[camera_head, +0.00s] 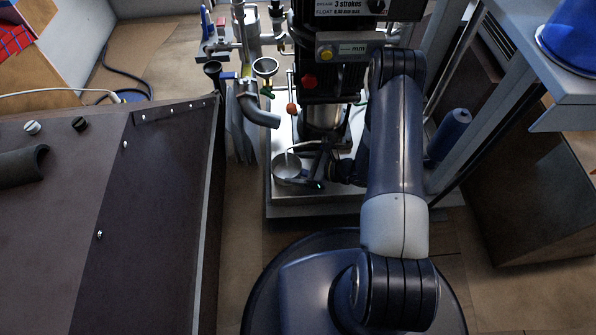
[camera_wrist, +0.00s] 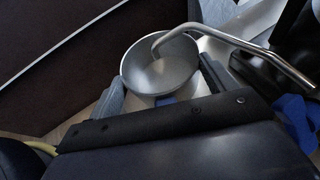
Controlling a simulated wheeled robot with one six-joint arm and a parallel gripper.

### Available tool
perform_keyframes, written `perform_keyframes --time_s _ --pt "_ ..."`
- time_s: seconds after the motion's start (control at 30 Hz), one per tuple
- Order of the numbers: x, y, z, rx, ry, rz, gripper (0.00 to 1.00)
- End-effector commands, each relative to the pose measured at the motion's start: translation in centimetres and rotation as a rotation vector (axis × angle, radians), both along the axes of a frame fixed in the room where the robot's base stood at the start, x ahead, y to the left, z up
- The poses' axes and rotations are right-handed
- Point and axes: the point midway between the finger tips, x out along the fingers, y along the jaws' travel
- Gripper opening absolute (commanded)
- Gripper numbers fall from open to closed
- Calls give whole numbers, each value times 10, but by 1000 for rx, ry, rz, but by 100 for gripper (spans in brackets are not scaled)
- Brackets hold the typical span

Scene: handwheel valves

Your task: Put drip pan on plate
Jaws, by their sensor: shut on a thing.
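The drip pan is a round, bowl-shaped metal pan (camera_head: 286,168) near the left part of the grey metal plate (camera_head: 312,208) at the machine's foot. My gripper (camera_head: 312,172) is at the pan's right side in the head view. In the wrist view the pan (camera_wrist: 158,76) sits between my two fingers (camera_wrist: 163,90), which are shut on it. The pan's opening faces up and it looks empty. I cannot tell whether its underside touches the plate. My arm hides part of the plate.
A thin bent metal tube (camera_wrist: 235,42) reaches over the pan's rim, its end over the bowl. The dark machine column (camera_head: 325,85) stands behind. A grey curved pipe (camera_head: 260,112) is behind left. A brown cabinet (camera_head: 150,220) is left, a blue cylinder (camera_head: 450,135) right.

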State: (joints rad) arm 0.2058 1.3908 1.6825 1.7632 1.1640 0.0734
Motion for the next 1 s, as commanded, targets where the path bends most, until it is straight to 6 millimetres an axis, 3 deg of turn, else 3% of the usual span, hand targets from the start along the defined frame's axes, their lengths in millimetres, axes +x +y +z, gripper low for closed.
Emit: perform_keyframes --time_s 0.07,0.43,0.47,0.6,0.7,1.0 --pt "0 0 -12 1 -1 -1 54" --pt "0 0 -16 0 -2 -1 54" --pt "0 0 -15 -1 -1 -1 81" --pt "0 0 -14 -1 -1 -1 93" --pt "0 0 -14 -1 -1 -1 100" --pt "0 0 -10 -1 -1 -1 100"
